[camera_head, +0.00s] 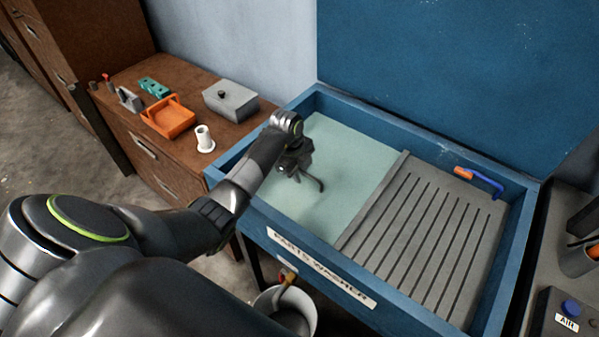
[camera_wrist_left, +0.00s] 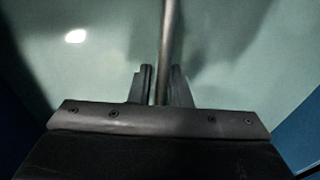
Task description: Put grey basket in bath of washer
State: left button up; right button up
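The washer's bath (camera_head: 335,150) is the pale green liquid area in the left part of the blue parts washer (camera_head: 260,222). My left gripper (camera_head: 300,166) is over the bath, low near its surface. In the left wrist view a grey bar (camera_wrist_left: 170,35) runs between the fingers of my left gripper (camera_wrist_left: 162,86), which are close on both sides of it. A dark curved piece (camera_head: 315,183) projects below the gripper and looks like the grey basket's handle. The basket's body cannot be made out; the liquid looks cloudy. My right gripper is not in view.
A slotted grey drainboard (camera_head: 430,235) fills the washer's right part, with a blue-and-orange tool (camera_head: 480,181) at its back. An orange tray (camera_head: 168,118), grey lidded box (camera_head: 230,100) and white spool (camera_head: 205,140) stand on the brown cabinet. A bucket (camera_head: 308,305) stands below the washer.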

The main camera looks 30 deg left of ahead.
pick_arm(q)
jog(key=shift+o, duration=1.1)
jog(key=shift+r, duration=0.45)
notch_tip(320, 180, up, 11)
jog(key=s+a+b, duration=0.1)
jog(key=b, duration=0.1)
jog(key=shift+s+a, duration=0.2)
jog(key=shift+s, duration=0.05)
